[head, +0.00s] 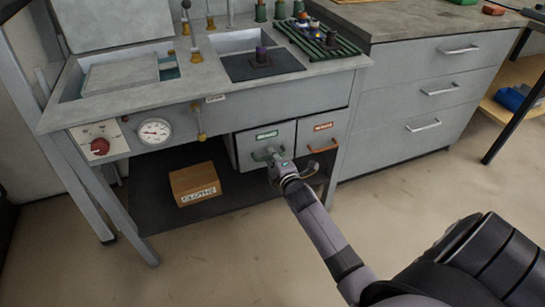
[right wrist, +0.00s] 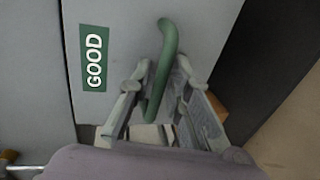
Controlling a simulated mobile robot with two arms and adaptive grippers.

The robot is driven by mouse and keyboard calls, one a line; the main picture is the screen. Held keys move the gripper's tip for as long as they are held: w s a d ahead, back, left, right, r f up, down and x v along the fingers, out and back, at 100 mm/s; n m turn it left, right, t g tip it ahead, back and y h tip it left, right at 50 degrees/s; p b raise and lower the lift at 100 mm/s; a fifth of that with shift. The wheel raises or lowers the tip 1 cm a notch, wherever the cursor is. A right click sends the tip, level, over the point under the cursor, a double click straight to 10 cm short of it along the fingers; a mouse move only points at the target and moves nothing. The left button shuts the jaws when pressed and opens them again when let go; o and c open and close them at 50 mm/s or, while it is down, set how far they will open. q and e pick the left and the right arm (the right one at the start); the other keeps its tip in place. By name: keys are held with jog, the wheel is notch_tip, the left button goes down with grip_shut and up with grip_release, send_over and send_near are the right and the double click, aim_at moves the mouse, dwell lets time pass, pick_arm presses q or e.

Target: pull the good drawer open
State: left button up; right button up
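The good drawer (head: 248,144) is a grey drawer under the bench, with a green label and a green bar handle. Its front looks about level with the drawer beside it. In the right wrist view, the drawer front (right wrist: 125,30) carries a green "GOOD" label (right wrist: 94,58). My right gripper (head: 274,160) is at the handle. My left gripper is not in view.
A second drawer (head: 322,128) with a red label and an orange handle (head: 324,146) sits just to the right. A cardboard box (head: 195,184) stands on the dark lower shelf to the left. A grey cabinet (head: 425,75) stands further right. The floor in front is clear.

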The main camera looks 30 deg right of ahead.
grip_shut()
dwell(0.6)
